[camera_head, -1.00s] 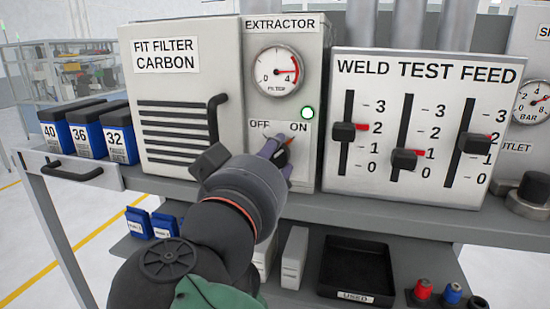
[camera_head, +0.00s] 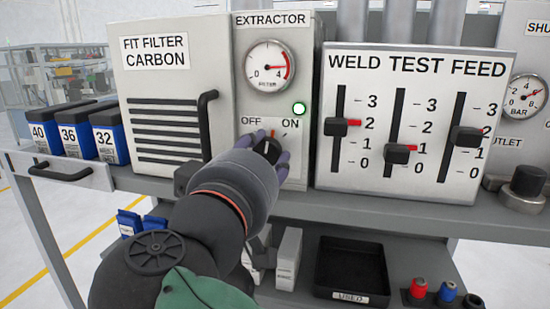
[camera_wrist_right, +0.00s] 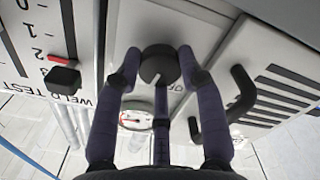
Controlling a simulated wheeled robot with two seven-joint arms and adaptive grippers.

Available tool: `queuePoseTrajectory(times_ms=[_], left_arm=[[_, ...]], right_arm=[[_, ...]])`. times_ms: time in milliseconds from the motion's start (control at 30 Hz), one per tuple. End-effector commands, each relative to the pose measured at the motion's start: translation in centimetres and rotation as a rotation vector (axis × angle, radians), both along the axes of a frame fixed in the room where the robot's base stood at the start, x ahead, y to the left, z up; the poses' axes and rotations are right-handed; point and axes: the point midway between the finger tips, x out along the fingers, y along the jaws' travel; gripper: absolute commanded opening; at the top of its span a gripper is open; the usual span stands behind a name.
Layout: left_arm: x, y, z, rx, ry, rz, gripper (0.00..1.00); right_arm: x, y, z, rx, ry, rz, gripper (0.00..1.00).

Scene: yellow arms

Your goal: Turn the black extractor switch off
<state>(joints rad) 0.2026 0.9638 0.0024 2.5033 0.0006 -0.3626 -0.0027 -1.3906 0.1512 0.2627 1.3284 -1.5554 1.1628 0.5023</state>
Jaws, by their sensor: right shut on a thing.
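The black extractor switch (camera_head: 266,147) is a round knob on the grey extractor panel (camera_head: 301,165), below the gauge. Its orange mark points about straight up, between the OFF and ON labels. My right gripper (camera_head: 268,156) has its purple fingers around the knob and is shut on it. In the right wrist view the knob (camera_wrist_right: 159,62) sits between two fingertips of the gripper (camera_wrist_right: 160,72), with a third finger below. The indicator lamp (camera_head: 299,109) beside the labels shows bright with a green rim. The wrist hides part of the panel. My left gripper is not in view.
The carbon filter box (camera_head: 150,75) with a black handle (camera_head: 206,125) stands close left of the switch. The weld test feed panel (camera_head: 420,185) with sliders stands close right. Blue boxes (camera_head: 110,140) are at the left. A black tray (camera_head: 352,270) is below.

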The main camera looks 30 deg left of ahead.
Motion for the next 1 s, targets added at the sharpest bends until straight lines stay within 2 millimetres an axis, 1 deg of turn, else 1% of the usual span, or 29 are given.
queuePoseTrajectory(times_ms=[33, 367, 700, 1000], left_arm=[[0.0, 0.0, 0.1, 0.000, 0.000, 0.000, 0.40], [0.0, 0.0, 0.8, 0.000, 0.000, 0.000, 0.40], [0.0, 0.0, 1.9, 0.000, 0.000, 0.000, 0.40], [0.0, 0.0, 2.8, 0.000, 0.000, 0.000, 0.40]], right_arm=[[-0.1, -0.1, 0.6, -0.033, -0.018, 0.004, 0.07], [-0.1, 0.0, 0.7, -0.340, -0.093, 0.004, 0.07], [-0.1, 0.0, 0.6, -0.641, -0.165, 0.003, 0.07], [-0.1, 0.0, 0.5, -0.833, -0.211, 0.003, 0.07]])
